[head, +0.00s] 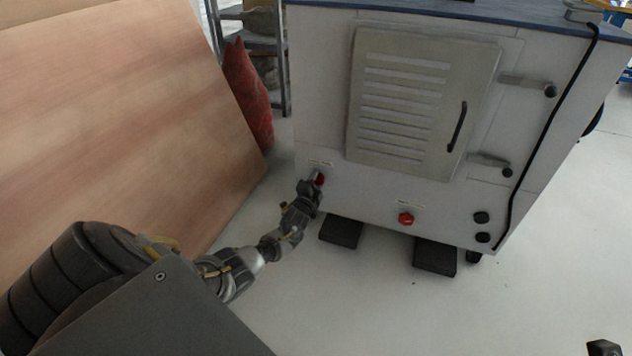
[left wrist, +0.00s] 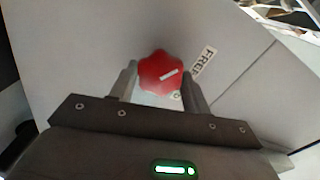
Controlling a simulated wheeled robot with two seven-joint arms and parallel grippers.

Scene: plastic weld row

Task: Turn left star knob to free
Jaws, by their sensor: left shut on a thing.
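The left star knob (head: 320,179) is red and sits low on the left of the white cabinet's front, under a small label. My left gripper (head: 315,184) is at this knob and partly covers it in the head view. In the left wrist view the red knob (left wrist: 161,72) has a white pointer line and lies between the two fingers of my left gripper (left wrist: 160,84), which are shut on it. A label (left wrist: 204,62) reading "FREE", partly cut off, is beside it. The pointer line slants toward the label's side.
A second red star knob (head: 406,218) is to the right on the white cabinet (head: 325,110). The cabinet has a louvred door (head: 400,110) with a black handle (head: 457,127) and dark feet. A large wooden board (head: 120,120) stands at the left. The pale floor is clear ahead.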

